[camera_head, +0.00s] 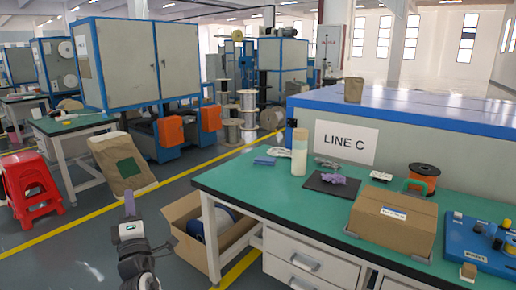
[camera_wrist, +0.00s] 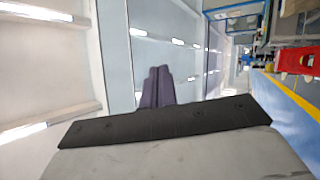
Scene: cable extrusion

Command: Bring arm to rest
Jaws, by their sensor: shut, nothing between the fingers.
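My gripper (camera_wrist: 158,72) is shut and empty in the wrist view, its two dark fingers side by side. Beyond them are only the pale ceiling and its lights, with the hall turned sideways at the right. In the head view my gripper (camera_head: 129,198) points up at the lower left, above my folded arm. It is apart from the green-topped workbench (camera_head: 225,185) and left of the open cardboard box on the floor (camera_head: 188,243).
The bench holds a closed carton (camera_head: 391,221), a pale cylinder (camera_head: 299,155), an orange spool (camera_head: 423,178) and a blue fixture board (camera_head: 470,243). Red stools (camera_head: 30,185) and a brown sack (camera_head: 122,165) stand at left. Grey floor (camera_head: 70,245) is clear left of my arm.

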